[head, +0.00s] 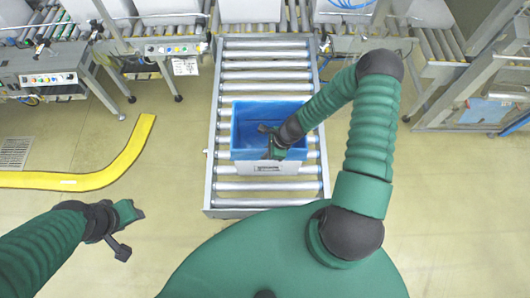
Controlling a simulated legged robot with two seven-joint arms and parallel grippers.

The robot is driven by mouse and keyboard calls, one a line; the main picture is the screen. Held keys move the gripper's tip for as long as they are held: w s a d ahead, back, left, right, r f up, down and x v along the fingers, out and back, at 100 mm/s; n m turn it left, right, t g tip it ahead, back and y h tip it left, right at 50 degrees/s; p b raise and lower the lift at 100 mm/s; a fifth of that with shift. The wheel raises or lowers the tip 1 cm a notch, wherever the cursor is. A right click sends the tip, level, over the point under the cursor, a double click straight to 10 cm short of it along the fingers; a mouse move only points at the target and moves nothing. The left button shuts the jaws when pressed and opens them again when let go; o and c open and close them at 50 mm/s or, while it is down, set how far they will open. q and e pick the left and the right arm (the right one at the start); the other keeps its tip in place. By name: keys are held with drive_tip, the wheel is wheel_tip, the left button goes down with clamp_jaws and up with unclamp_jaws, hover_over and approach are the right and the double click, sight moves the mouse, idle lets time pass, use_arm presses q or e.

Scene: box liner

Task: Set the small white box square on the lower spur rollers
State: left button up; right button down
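A box with a pale front face (262,168) and a blue inside (250,112) stands on the lower spur rollers (265,186). It looks upright, its front and back edges roughly parallel with the rollers. My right gripper (268,142) is over the box's opening near the front right, fingers apart; contact with the box cannot be made out. The gripper and forearm hide part of the box's right side and inside. My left gripper (127,229) is open and empty above the floor at lower left, well away from the box.
Bare rollers (265,65) lie behind the box, between metal side rails (213,120). Conveyors with white boxes (165,8) run along the back. A yellow curved strip (100,178) lies on the floor at left. Machinery stands at right. The floor beside the spur is clear.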

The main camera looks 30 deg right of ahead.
drive_tip(key=shift+r, duration=0.1)
drive_tip(key=c, duration=1.5)
unclamp_jaws()
drive_tip(key=shift+a, duration=0.25)
drive_tip(key=shift+c, duration=0.2)
drive_tip(key=shift+o, duration=0.3)
drive_tip(key=o, duration=0.4)
drive_tip(key=shift+d, duration=0.15)
